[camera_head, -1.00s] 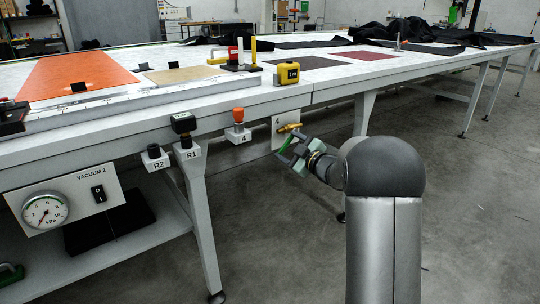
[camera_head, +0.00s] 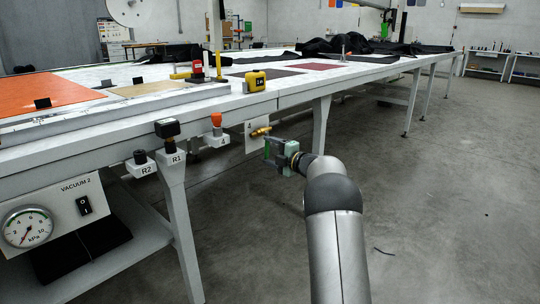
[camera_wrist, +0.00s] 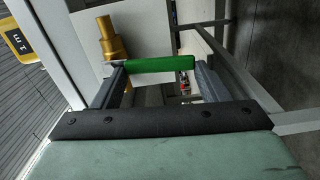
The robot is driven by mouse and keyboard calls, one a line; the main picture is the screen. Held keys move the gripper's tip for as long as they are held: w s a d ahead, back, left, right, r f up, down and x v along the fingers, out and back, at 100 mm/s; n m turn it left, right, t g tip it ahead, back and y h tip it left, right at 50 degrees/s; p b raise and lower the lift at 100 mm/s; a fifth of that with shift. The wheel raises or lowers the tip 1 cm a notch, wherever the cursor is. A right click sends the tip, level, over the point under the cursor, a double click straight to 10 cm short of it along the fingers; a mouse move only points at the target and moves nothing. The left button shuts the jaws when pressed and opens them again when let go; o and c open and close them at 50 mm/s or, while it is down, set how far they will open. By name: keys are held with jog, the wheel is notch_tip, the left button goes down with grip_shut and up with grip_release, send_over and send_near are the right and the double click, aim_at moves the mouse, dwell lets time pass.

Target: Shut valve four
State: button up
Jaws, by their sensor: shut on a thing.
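Valve four is a brass valve (camera_head: 260,132) on a white plate (camera_head: 250,146) marked 4, under the table's front edge. Its green lever (camera_head: 267,149) points down in the head view. My gripper (camera_head: 270,151) is at the lever, just below and right of the brass body. In the wrist view, the green lever (camera_wrist: 160,64) spans between my two fingers, which are shut on it. The brass body (camera_wrist: 110,40) shows at upper left there, outside the fingers. The fingertips are small in the head view.
An orange-topped knob (camera_head: 217,119) on a bracket also marked 4 is left of the plate. Black knobs R1 (camera_head: 167,129) and R2 (camera_head: 141,157) are further left. A yellow tape measure (camera_head: 254,82) lies above on the table (camera_head: 300,90).

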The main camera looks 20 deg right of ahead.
jog(key=shift+d+f, duration=0.1)
dwell(0.3)
jog(key=o, duration=1.4)
jog(key=shift+w, duration=0.1)
jog(key=shift+p+v, duration=1.9)
jog(key=shift+v, duration=6.85)
